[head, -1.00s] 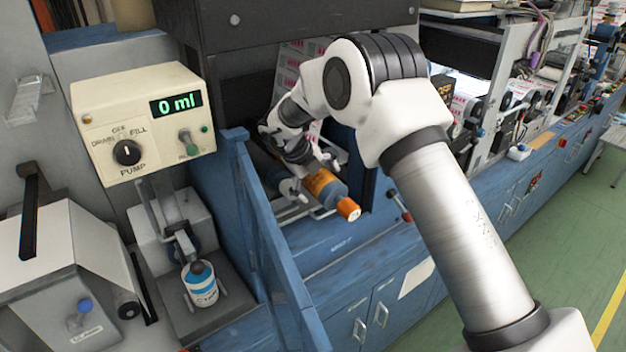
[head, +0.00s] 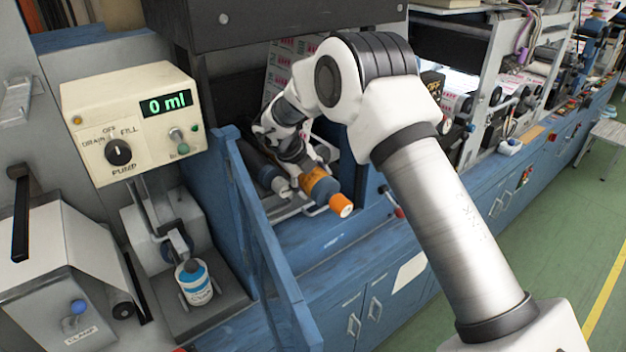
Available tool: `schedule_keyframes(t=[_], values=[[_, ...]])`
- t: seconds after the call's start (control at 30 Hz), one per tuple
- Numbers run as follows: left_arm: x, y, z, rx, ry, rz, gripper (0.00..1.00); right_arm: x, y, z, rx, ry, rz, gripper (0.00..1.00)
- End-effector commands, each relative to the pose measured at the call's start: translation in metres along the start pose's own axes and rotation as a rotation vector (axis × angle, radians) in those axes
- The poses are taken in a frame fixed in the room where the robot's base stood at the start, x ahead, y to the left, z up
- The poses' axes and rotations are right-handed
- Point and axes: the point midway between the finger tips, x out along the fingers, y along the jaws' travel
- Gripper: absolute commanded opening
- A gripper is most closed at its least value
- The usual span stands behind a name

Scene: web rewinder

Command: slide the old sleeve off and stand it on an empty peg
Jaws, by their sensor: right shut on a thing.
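The old sleeve (head: 320,187) appears as an orange-brown cylinder on a shaft in the rewinder bay, with a dark band around it. A bright orange end piece with a pale face (head: 341,206) sticks out at its near end. My right gripper (head: 312,169) reaches down from above and is shut on the sleeve at its far part. The fingers are small and partly hidden by my wrist, so the exact contact is hard to see. My left gripper is not in view. I cannot make out an empty peg.
A dark roller with a pale end (head: 281,187) lies just left of the sleeve. A blue frame panel (head: 262,230) stands to the left. The pump box (head: 132,122) reads 0 ml, above a blue-and-white can (head: 194,284). Open floor lies at the right.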

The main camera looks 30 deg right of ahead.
Motion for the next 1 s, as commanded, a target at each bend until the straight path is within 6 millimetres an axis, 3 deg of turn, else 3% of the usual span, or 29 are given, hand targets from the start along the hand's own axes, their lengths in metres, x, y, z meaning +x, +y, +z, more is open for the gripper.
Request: schedule_keyframes(t=[0.27, 1.0], values=[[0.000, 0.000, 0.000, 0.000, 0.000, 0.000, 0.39, -0.001, -0.001, -0.005, 0.001, -0.001, -0.001, 0.29], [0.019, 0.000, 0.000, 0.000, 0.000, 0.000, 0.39, 0.000, -0.001, -0.067, 0.001, 0.000, -0.001, 0.28]])
